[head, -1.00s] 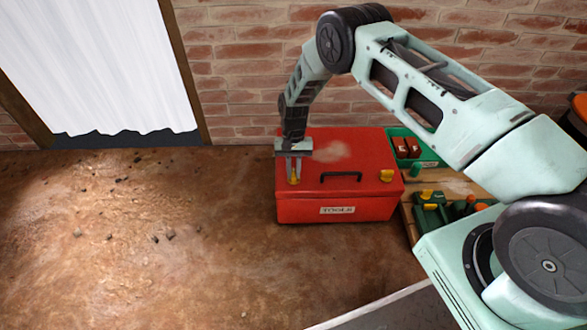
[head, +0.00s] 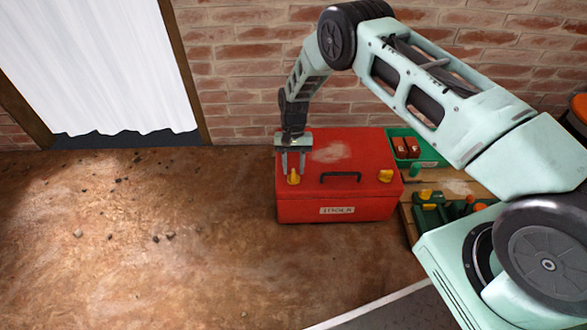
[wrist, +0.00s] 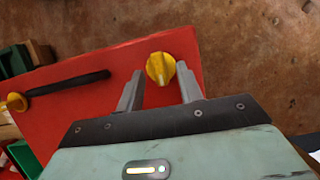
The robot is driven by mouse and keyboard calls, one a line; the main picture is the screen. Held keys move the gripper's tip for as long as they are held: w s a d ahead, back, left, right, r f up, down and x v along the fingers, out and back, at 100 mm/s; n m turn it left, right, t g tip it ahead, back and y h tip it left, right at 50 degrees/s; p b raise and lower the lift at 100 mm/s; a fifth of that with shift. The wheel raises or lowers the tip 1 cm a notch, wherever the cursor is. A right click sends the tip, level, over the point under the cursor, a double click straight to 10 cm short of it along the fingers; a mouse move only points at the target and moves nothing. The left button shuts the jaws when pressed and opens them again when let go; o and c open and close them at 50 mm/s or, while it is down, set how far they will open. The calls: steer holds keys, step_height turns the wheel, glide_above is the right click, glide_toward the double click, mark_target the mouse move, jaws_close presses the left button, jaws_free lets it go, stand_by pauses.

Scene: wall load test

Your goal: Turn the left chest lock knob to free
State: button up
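The red tool chest (head: 300,210) stands on the floor by the brick wall. Its left lock knob (head: 293,179) is yellow and sits at the front left of the lid. The knob also shows in the wrist view (wrist: 158,66), its ridge running roughly up and down the picture. My gripper (head: 293,171) is open above the knob, fingers pointing down. In the wrist view my gripper (wrist: 160,82) has a finger on each side of the knob's near end, with gaps visible. Whether the fingertips reach down beside the knob is unclear. The right lock knob (head: 385,176) is also yellow.
A black handle (head: 340,176) lies between the knobs. A green bin with red items (head: 425,155) and a wooden board with green and yellow parts (head: 470,185) stand right of the chest. The floor on the left (head: 130,240) is open, with small stones.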

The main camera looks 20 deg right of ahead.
steer(key=p+v, duration=0.3)
steer(key=v, duration=1.2)
steer(key=shift+w+r+p, duration=0.15)
steer(key=shift+r+p, duration=0.2)
steer(key=shift+p, duration=0.05)
steer(key=shift+d, duration=0.1)
